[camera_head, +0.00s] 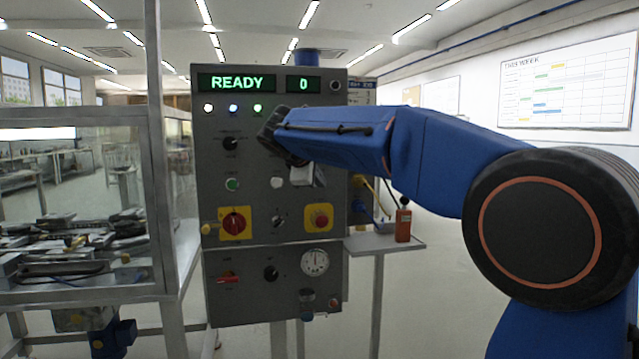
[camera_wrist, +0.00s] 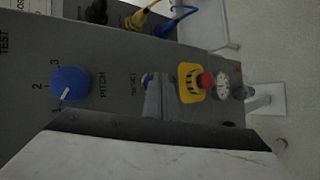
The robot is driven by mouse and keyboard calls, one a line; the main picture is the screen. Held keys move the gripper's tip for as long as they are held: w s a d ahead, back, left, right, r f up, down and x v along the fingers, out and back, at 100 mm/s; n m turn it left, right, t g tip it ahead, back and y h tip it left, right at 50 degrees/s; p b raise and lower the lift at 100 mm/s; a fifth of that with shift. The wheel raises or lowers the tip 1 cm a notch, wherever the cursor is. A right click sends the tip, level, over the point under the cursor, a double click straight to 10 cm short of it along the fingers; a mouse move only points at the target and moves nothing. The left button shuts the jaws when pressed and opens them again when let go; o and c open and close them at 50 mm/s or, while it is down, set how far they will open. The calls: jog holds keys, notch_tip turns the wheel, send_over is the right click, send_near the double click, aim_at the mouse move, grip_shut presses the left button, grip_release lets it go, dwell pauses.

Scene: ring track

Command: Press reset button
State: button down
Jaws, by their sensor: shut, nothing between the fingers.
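The grey control panel (camera_head: 255,120) faces me in the head view, with a lit READY display (camera_head: 237,83) and a display reading 0 (camera_head: 304,85). In the wrist view a label that seems to read RESET stands beside a small blue button (camera_wrist: 148,79), partly covered by my gripper (camera_wrist: 168,98). In the head view my gripper (camera_head: 308,176) is in front of the panel's right side, above the red emergency stop (camera_head: 318,216), and hides that spot. The fingers are shut and empty. I cannot tell whether they touch the button.
A blue PITCH knob (camera_wrist: 70,83) and the yellow-backed emergency stop (camera_wrist: 207,82) flank the button in the wrist view. A green button (camera_head: 232,184), a white button (camera_head: 277,183) and a red switch (camera_head: 234,222) sit to the left.

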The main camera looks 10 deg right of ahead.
jog(key=shift+s, duration=0.6)
jog(key=shift+s, duration=0.1)
jog(key=s, duration=0.4)
jog(key=shift+s, duration=0.4)
dwell(0.4)
jog(key=s+d+f+m+g+y, duration=0.1)
jog(key=s+d+f+m, duration=0.2)
jog(key=s+f, duration=0.6)
jog(key=s+d+f+m+g+y, duration=0.25)
jog(key=s+f, duration=0.45)
jog(key=s, duration=0.5)
jog(key=s+d+f+m+g+y, duration=0.1)
jog(key=s+d+f+m, duration=0.25)
jog(key=s+f, duration=0.55)
jog(key=s+a+f+m+y, duration=0.1)
jog(key=s+f+m+y, duration=0.1)
jog(key=s+f, duration=0.7)
jog(key=shift+s+m, duration=0.8)
jog(key=shift+s, duration=0.35)
